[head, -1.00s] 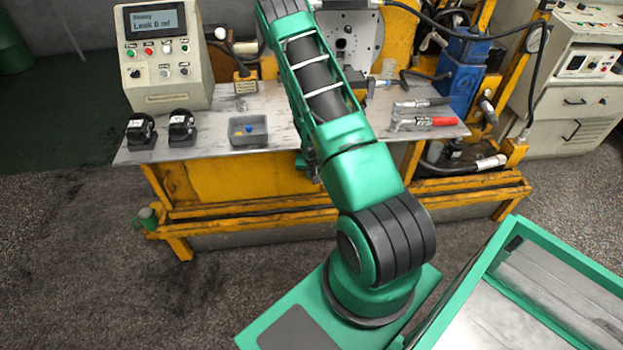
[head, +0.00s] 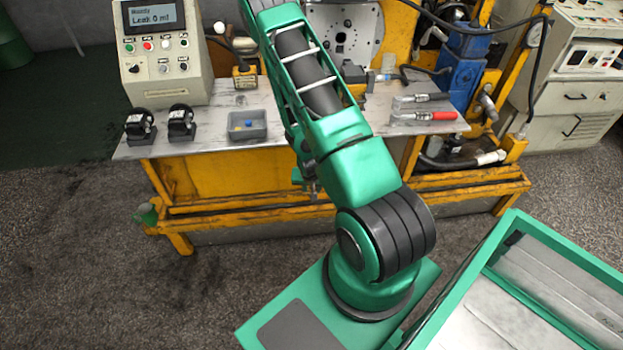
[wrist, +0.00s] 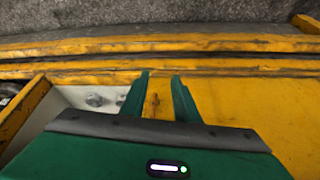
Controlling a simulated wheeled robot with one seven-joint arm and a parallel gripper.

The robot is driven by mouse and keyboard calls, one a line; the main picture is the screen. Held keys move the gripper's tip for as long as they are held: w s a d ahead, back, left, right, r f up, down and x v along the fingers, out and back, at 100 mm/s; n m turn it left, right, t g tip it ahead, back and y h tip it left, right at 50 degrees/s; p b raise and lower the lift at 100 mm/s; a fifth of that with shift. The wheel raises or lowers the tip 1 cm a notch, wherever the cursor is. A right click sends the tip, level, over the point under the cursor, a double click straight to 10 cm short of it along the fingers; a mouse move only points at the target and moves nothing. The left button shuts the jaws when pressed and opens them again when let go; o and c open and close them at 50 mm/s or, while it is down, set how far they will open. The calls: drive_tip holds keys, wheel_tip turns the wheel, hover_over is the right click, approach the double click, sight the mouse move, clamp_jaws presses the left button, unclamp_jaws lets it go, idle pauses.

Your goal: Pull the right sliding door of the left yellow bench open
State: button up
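The left yellow bench (head: 190,240) stands across the middle of the head view under a grey metal top. Its yellow front panel (head: 235,178) shows left of my arm. In the wrist view a yellow door panel (wrist: 255,115) fills the right side. A small rusty handle (wrist: 155,103) on it shows between my fingers. My gripper (wrist: 160,82) has its two green fingers apart, one on each side of the handle; contact is not clear. In the head view my gripper (head: 311,188) is partly hidden by my arm, low in front of the bench.
In the wrist view a pale open compartment (wrist: 85,97) with small metal parts lies left of the fingers. Yellow rails (wrist: 230,65) run across beyond them. A grey bin (head: 248,126) and red-handled tool (head: 430,116) lie on the bench top.

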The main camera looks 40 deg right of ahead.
drive_tip(key=shift+s+a, duration=0.95)
drive_tip(key=shift+r, duration=0.1)
drive_tip(key=s+r+n+g, duration=0.1)
drive_tip(key=s+r+g, duration=0.15)
drive_tip(key=r, duration=2.35)
drive_tip(key=s+a+r+n+y, duration=0.1)
drive_tip(key=s+a+r, duration=0.3)
drive_tip(key=s+r, duration=0.4)
drive_tip(key=s+a+r+y, duration=0.2)
drive_tip(key=s+a+r, duration=0.3)
drive_tip(key=s+r, duration=0.4)
drive_tip(key=shift+s+r+n+g+y, duration=0.2)
drive_tip(key=shift+s+n+g+y, duration=0.15)
drive_tip(key=shift+s, duration=0.85)
drive_tip(key=shift+w+f, duration=0.25)
drive_tip(key=shift+w, duration=0.4)
